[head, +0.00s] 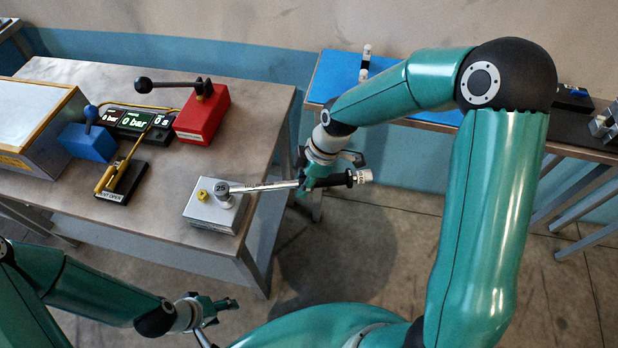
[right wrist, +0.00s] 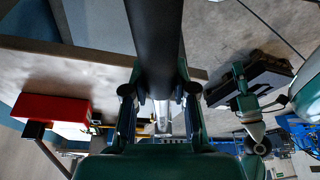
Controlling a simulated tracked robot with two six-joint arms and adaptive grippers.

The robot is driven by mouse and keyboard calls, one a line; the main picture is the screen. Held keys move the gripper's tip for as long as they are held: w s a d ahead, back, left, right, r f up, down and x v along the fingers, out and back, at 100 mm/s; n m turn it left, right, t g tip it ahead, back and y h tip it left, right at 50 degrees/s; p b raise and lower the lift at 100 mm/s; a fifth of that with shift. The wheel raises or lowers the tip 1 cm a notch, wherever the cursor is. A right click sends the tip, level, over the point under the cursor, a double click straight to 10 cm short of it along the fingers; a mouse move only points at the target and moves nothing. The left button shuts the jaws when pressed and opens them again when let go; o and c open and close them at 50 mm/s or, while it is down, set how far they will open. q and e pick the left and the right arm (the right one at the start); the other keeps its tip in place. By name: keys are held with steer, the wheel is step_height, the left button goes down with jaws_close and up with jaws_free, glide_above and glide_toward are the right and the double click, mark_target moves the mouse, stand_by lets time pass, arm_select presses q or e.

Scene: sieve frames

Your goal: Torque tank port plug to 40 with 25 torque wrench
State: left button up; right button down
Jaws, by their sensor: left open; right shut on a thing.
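A torque wrench (head: 262,186) with a silver shaft, a black handle and a head marked 25 lies roughly level. Its head is over a round fitting on the grey metal block (head: 210,213) at the table's front right corner. The port plug under the head is hidden, and I cannot tell how fully the head sits on it. My right gripper (head: 322,181) is shut on the wrench handle, beyond the table edge. In the right wrist view the dark handle (right wrist: 155,45) runs between the fingers. My left gripper (head: 212,308) is open and empty, low in front of the table.
A small brass fitting (head: 203,195) stands on the block beside the wrench head. Behind are a red box (head: 203,115) with a black lever, a blue valve box (head: 87,143), gauge displays (head: 131,121) and a yellow-handled valve (head: 117,183). A blue-topped bench (head: 337,75) stands at the back.

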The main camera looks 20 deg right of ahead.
steer(key=shift+s+a, duration=0.1)
steer(key=shift+s, duration=0.2)
steer(key=shift+s+m, duration=0.1)
steer(key=shift+m, duration=0.2)
steer(key=shift+s+a+m+b, duration=0.25)
steer(key=shift+s+m+b, duration=0.15)
steer(key=shift+s+b, duration=0.15)
steer(key=shift+s, duration=0.1)
steer(key=shift+s+a+t, duration=0.15)
steer(key=shift+s+t, duration=0.1)
steer(key=shift+t, duration=0.05)
stand_by(0.4)
steer(key=shift+s+a+m+b, duration=0.2)
steer(key=shift+s+m+b, duration=0.2)
steer(key=shift+m+b, duration=0.1)
steer(key=shift+s+a, duration=0.1)
steer(key=shift+s, duration=0.05)
steer(key=shift+a, duration=0.1)
stand_by(0.4)
